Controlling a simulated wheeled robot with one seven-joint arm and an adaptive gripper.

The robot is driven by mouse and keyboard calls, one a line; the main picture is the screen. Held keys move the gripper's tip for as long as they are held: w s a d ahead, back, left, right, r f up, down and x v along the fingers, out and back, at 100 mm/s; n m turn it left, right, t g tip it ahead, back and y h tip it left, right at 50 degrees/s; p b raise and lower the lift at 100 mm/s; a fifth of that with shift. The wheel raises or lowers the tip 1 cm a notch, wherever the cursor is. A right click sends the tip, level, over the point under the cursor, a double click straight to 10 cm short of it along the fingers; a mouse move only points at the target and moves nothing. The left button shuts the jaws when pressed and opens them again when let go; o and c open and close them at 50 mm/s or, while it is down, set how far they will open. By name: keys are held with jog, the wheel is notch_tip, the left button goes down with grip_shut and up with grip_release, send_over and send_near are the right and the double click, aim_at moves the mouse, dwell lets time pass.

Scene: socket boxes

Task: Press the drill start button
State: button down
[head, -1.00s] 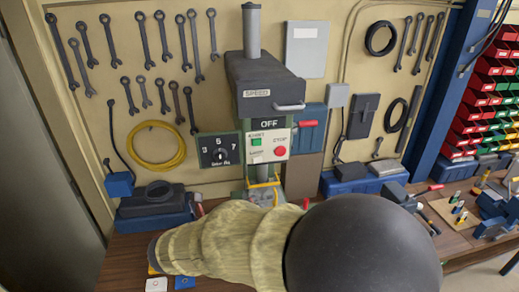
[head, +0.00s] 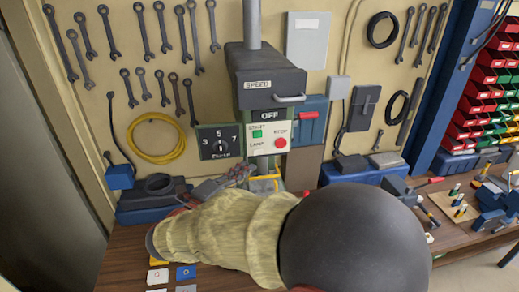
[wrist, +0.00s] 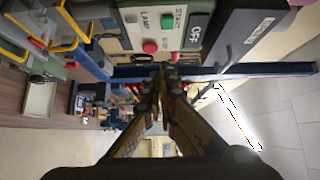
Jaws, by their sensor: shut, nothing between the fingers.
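The drill press (head: 265,75) stands against the pegboard with a pale control panel under its dark head. The green START button (head: 257,134) is at the panel's upper left, and the red STOP button (head: 280,143) is at its lower right. In the wrist view, the green START button (wrist: 181,21) and the red STOP button (wrist: 150,47) show near the top. My gripper (wrist: 160,85) is shut and empty, its fingertips apart from START in the picture.
A speed dial (head: 219,142) is left of the panel. A yellow cable coil (head: 156,138) and several wrenches hang on the pegboard. A blue box (head: 150,205) stands at left on the wooden bench. Small cards (head: 158,275) lie at the front. Blue vises (head: 495,200) are at right.

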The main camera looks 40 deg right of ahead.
aim_at(261, 146)
jog(key=w+x, duration=0.1)
jog(key=x, duration=0.3)
jog(key=p+x, duration=0.1)
jog(key=x, duration=0.3)
jog(key=w+x, duration=0.1)
jog(key=x, duration=0.3)
jog(key=shift+w+d, duration=0.1)
jog(key=shift+w, duration=0.3)
jog(key=shift+r+p, duration=0.1)
jog(key=shift+p, duration=0.25)
